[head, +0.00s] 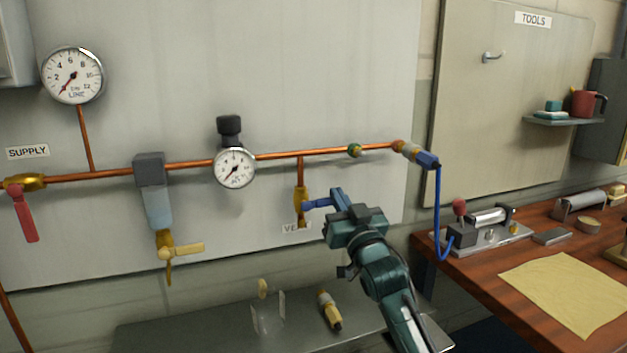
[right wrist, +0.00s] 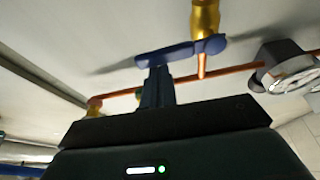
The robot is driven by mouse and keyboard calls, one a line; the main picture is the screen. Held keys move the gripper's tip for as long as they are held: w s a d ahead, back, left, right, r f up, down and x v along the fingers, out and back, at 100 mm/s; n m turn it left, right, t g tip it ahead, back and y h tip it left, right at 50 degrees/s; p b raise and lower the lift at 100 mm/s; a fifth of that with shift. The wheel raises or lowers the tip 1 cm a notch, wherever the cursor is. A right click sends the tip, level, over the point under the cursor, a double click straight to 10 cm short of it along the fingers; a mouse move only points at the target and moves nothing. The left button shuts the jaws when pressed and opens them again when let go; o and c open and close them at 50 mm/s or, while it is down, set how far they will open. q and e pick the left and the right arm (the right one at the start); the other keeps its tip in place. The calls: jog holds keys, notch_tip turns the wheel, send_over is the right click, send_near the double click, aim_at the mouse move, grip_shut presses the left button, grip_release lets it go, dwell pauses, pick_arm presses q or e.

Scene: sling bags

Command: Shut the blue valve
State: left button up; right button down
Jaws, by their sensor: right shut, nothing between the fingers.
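The blue valve has a brass body (head: 301,200) on a short vertical copper pipe, above a partly hidden label starting "VE". Its blue handle (head: 317,204) points right, roughly level and across the vertical pipe. In the right wrist view the handle (right wrist: 180,52) also lies across the brass body (right wrist: 205,17). My right gripper (head: 339,197) is shut and empty at the free end of the handle. In the right wrist view its fingers (right wrist: 157,87) meet or nearly meet the handle; I cannot tell whether they touch. My left gripper is not in view.
A horizontal copper pipe (head: 275,156) carries a gauge (head: 235,168) left of the valve and a blue hose (head: 438,205) at right. A red handle (head: 25,215) and a yellow handle (head: 185,249) hang further left. A grey shelf (head: 180,335) lies below; a wooden bench (head: 480,275) stands right.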

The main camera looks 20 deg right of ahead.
notch_tip(320, 180, up, 4)
jog(key=p, duration=0.4)
jog(key=b+v, duration=0.2)
jog(key=v, duration=0.8)
jog(key=s+a+f+n+g+y+p, duration=0.1)
jog(key=s+a+f+g+p, duration=0.2)
jog(key=f, duration=0.5)
jog(key=s+a+f+n+g+y+p, duration=0.15)
jog(key=s+f, duration=0.25)
jog(key=f, duration=0.4)
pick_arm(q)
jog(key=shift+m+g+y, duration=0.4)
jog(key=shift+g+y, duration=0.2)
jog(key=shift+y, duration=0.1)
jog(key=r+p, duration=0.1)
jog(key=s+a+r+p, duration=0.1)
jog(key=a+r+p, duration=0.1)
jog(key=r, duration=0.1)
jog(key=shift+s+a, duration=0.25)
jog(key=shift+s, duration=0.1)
pick_arm(e)
jog(key=s+a+f+g, duration=0.3)
jog(key=s+f, duration=0.3)
jog(key=s, duration=0.3)
jog(key=s+a+f+g, duration=0.3)
jog(key=s+a+f, duration=0.1)
jog(key=s+f, duration=0.3)
jog(key=shift+s+n+g, duration=0.35)
jog(key=shift+s, duration=0.7)
